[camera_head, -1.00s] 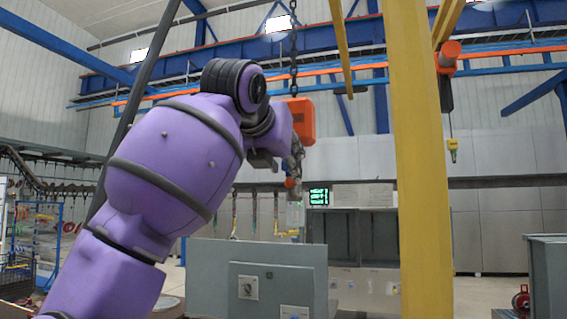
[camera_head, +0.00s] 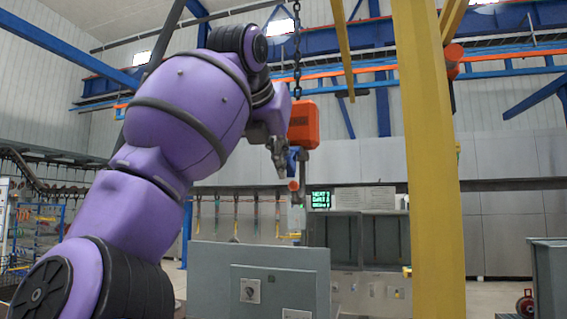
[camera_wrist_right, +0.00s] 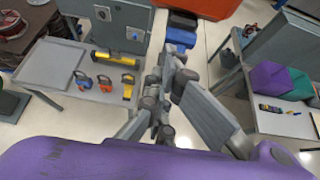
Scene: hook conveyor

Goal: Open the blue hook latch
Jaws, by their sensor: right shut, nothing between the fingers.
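The orange hoist block (camera_head: 304,124) hangs from a chain in the head view. Below it is the hook, with a small blue part (camera_head: 292,160), which I take for the latch, and a red-orange knob (camera_head: 293,185) at the bottom. My right gripper (camera_head: 279,167) is shut and empty, pointing down just left of the blue part; whether they touch cannot be told. In the right wrist view the shut gripper (camera_wrist_right: 177,58) shows from behind, with a blue patch (camera_wrist_right: 184,19) beyond its tips. My left gripper is not in view.
A yellow post (camera_head: 430,170) stands right of the hoist. A grey control cabinet (camera_head: 215,275) stands below. In the right wrist view a grey tray table (camera_wrist_right: 50,67) with coloured padlocks is at left, and another table (camera_wrist_right: 285,123) with purple and green items at right.

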